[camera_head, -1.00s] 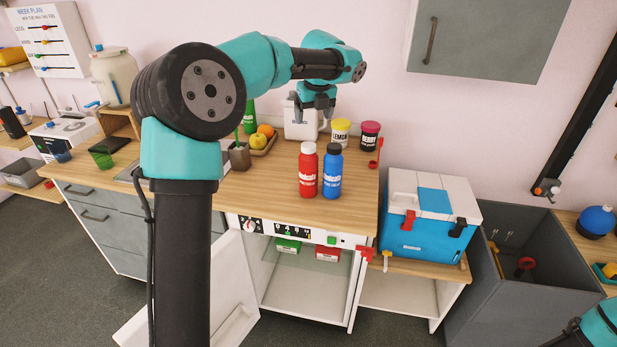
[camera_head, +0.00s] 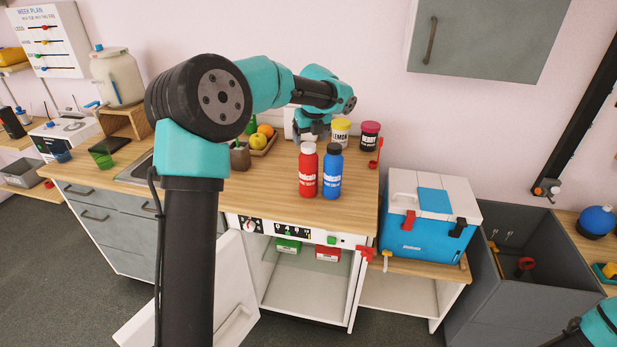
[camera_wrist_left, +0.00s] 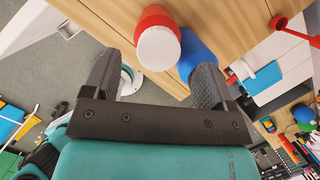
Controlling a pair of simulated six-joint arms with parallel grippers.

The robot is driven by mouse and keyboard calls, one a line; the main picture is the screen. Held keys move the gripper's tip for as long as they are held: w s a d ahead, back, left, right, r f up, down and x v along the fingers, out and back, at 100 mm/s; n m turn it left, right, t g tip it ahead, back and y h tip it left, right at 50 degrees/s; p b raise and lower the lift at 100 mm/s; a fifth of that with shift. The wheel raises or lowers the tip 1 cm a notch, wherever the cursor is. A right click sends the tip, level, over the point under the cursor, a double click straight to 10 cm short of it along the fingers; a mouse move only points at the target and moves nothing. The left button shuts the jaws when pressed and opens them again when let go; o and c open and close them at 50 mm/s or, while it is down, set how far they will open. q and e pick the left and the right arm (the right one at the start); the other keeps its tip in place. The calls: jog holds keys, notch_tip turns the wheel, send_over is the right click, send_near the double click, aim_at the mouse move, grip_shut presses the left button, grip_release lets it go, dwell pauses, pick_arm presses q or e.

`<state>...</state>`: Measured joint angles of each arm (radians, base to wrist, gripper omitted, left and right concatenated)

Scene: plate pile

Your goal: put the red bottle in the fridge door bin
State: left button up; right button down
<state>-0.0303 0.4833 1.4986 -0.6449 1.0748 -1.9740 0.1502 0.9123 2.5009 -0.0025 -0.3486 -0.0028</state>
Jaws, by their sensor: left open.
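The red bottle (camera_head: 308,172) stands upright on the wooden counter, with a white cap. The blue bottle (camera_head: 332,172) stands close beside it on the right. My left gripper (camera_head: 312,134) is above and just behind the bottles, open and empty. In the left wrist view the red bottle (camera_wrist_left: 155,20) and the blue bottle (camera_wrist_left: 196,52) show beyond the open fingers of the left gripper (camera_wrist_left: 158,80). Below the counter is an open fridge compartment, with its white door (camera_head: 205,300) swung open to the left, partly hidden by my left arm. My right gripper is out of view.
Yellow-lidded (camera_head: 340,133) and pink-lidded (camera_head: 370,136) jars stand behind the bottles. A fruit tray (camera_head: 268,146) and a small brown pot (camera_head: 239,157) are to the left. A blue cooler (camera_head: 428,215) stands at the right. Counter in front of the bottles is narrow; its left part is clear.

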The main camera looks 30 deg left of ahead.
aim_at(309, 145)
pick_arm(q)
jog(key=shift+x, duration=2.25)
jog(key=shift+s, duration=0.1)
jog(key=shift+c, duration=0.4)
grip_shut()
